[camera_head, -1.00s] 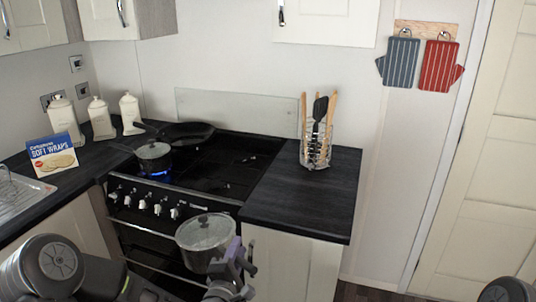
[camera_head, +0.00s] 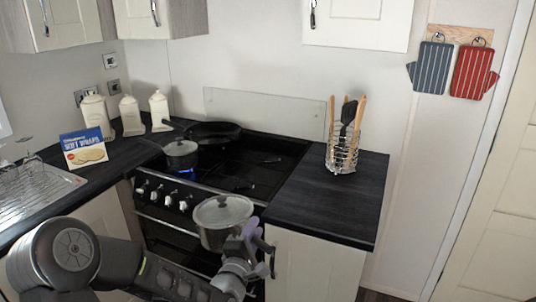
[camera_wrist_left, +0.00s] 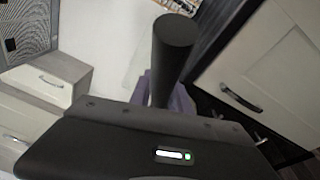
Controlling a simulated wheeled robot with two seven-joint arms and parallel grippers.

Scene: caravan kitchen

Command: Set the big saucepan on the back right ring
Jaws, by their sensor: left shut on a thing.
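The big saucepan (camera_head: 222,218), grey with a glass lid, is held in front of the cooker, over the right end of its front edge in the head view. My left gripper (camera_head: 247,248) is shut on its handle; the dark handle (camera_wrist_left: 172,55) rises between the purple fingers (camera_wrist_left: 180,98) in the left wrist view. The pan looks about level. The black hob (camera_head: 225,182) lies behind it. The back right ring (camera_head: 272,160) looks clear of pans. My right gripper is not in view.
A small lidded saucepan (camera_head: 181,154) stands on the front left ring over a blue flame. A frying pan (camera_head: 212,133) sits at the back left. A utensil rack (camera_head: 342,155) stands on the right worktop (camera_head: 315,205), whose front is bare.

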